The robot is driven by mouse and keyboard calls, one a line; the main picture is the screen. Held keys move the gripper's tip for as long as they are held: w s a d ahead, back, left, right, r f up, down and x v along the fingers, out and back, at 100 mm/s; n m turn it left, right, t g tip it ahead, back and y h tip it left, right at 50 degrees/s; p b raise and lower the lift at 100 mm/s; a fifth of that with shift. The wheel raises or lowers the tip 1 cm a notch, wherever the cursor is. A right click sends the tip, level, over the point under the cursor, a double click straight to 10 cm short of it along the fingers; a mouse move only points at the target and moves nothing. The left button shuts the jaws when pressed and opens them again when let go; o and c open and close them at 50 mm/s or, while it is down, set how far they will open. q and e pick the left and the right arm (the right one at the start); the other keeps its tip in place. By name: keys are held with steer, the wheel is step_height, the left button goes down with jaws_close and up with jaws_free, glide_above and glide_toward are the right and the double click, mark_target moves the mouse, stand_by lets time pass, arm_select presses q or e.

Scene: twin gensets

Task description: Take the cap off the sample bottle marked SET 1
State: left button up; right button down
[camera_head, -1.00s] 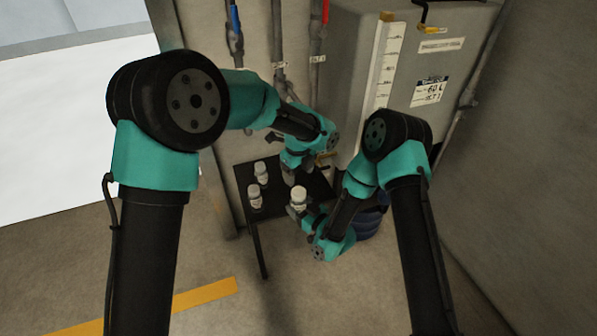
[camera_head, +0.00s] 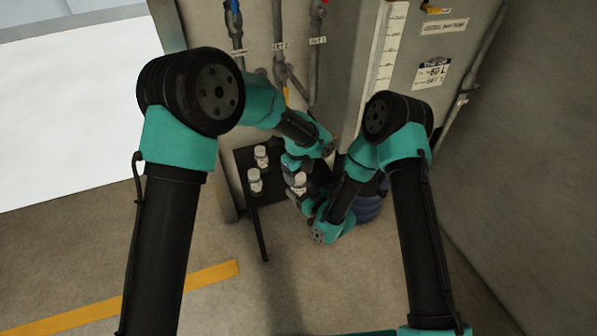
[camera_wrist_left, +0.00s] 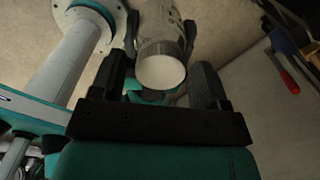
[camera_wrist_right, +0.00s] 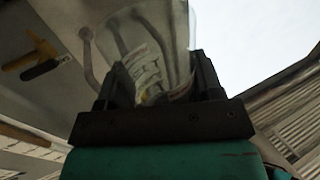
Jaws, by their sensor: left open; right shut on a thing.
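A white-capped sample bottle (camera_head: 299,183) is in my right gripper (camera_head: 299,192), over the right part of the small dark table. In the right wrist view the fingers (camera_wrist_right: 160,88) close on its labelled body (camera_wrist_right: 150,72); I cannot read the marking. My left gripper (camera_head: 293,172) is open beside the bottle's top. In the left wrist view the ribbed white cap (camera_wrist_left: 161,72) faces me, ahead of and partly between the open fingers (camera_wrist_left: 162,85). The cap is on the bottle. Two other white-capped bottles stand on the table, one farther back (camera_head: 261,153) and one nearer (camera_head: 255,181).
The dark table (camera_head: 243,160) stands by a wall with valved pipes (camera_head: 279,60). A grey tank (camera_head: 440,48) with a sight scale is at the right. A blue drum (camera_head: 368,206) sits on the floor beside my right arm. Floor in front is clear.

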arm_select(q)
steer(key=c, duration=0.9)
steer(key=n, duration=0.5)
steer(key=shift+c, duration=0.2)
steer(key=n, duration=1)
steer(key=shift+r+n, duration=0.1)
steer(key=shift+n, duration=0.2)
steer(key=n, duration=0.4)
steer(key=shift+n, duration=0.3)
steer(key=shift+r, duration=1.1)
steer(key=shift+r, duration=2)
